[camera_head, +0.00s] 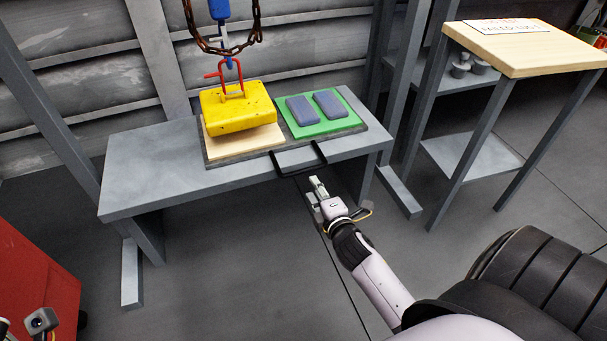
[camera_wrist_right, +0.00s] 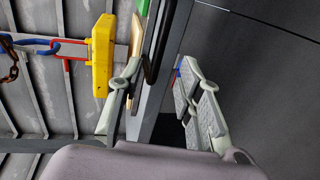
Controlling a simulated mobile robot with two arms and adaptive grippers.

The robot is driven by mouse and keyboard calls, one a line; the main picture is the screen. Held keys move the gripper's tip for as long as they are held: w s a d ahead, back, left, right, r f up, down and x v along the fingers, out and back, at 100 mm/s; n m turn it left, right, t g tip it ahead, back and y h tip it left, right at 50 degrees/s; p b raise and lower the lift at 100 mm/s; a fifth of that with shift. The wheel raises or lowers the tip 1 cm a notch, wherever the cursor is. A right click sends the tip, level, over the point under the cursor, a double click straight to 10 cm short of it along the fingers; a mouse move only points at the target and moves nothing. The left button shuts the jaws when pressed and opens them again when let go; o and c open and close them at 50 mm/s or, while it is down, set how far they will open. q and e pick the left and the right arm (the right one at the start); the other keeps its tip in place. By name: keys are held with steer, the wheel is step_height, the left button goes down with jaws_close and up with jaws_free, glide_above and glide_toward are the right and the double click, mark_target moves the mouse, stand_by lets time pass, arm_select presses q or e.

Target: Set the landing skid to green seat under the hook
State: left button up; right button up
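The landing skid (camera_head: 224,160) is a dark flat tray on a grey bench, with a black handle (camera_head: 281,172) at its front edge. Its left part carries a pale wooden seat (camera_head: 243,148); its right part carries the green seat (camera_head: 328,126) with two blue-grey pads. The blue hook (camera_head: 219,9) hangs on the left, over the wooden seat, linked to a red shackle on a yellow block (camera_head: 240,110). The block seems to hang slightly above the wood. My right gripper (camera_head: 318,188) is open beside the handle, which shows between the fingers in the wrist view (camera_wrist_right: 154,60). Only part of my left gripper (camera_head: 40,322) shows.
The grey bench (camera_head: 150,190) has bare room left of the skid. A rusty chain (camera_head: 222,48) loops around the hook. A wooden-topped table (camera_head: 520,50) stands at the right, a red cabinet (camera_head: 38,280) at lower left, and black ribbed things at lower right.

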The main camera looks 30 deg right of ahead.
mark_target(304, 169)
steer(key=b+x, duration=0.3)
steer(key=x, duration=0.6)
steer(key=shift+w+f, duration=0.15)
steer(key=shift+w, duration=0.05)
steer(key=shift+w+d, duration=0.1)
steer(key=shift+w, duration=0.25)
jaws_close()
